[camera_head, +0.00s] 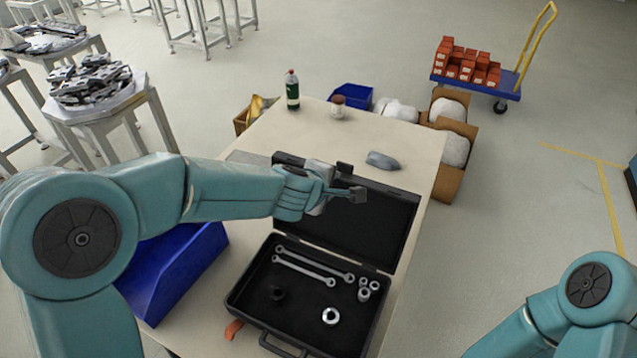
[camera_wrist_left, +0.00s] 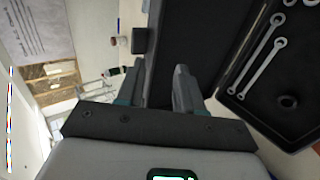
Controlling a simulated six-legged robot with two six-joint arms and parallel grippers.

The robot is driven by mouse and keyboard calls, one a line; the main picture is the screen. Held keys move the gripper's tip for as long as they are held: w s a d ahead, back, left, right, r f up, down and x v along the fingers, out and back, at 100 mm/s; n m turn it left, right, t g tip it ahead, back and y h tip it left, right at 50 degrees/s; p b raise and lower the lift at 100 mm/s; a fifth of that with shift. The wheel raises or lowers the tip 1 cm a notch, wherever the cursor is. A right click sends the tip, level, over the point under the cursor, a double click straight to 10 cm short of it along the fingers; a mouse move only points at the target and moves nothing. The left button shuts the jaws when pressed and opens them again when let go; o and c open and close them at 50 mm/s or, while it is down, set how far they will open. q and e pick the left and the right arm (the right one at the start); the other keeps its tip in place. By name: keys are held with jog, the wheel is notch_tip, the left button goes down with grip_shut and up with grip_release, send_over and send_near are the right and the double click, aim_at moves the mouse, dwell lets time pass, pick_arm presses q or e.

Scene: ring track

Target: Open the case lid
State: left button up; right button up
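The black case stands open on the table, its base (camera_head: 300,318) flat and its lid (camera_head: 350,228) raised and leaning back at the hinge side. The case base also shows in the left wrist view (camera_wrist_left: 262,108), with the lid (camera_wrist_left: 200,35) beside it. My left gripper (camera_head: 349,183) is at the upper edge of the lid, in front of its inner face. In the left wrist view its two fingers (camera_wrist_left: 160,88) are apart, with the dark lid behind the gap. I cannot tell whether a finger touches the lid. My right gripper is out of view.
The case holds wrenches (camera_head: 310,268), sockets (camera_head: 365,290) and a ring (camera_head: 330,316). A blue bin (camera_head: 175,265) stands left of it. A grey object (camera_head: 383,160), a jar (camera_head: 337,107) and a green bottle (camera_head: 292,92) stand behind on the table (camera_head: 310,130). Cardboard boxes (camera_head: 448,185) flank its right side.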

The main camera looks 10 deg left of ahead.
pick_arm(q)
jog(key=v, duration=1.5)
jog(key=shift+s+a+r, duration=0.15)
jog(key=shift+s+r, duration=0.05)
jog(key=shift+s, duration=0.1)
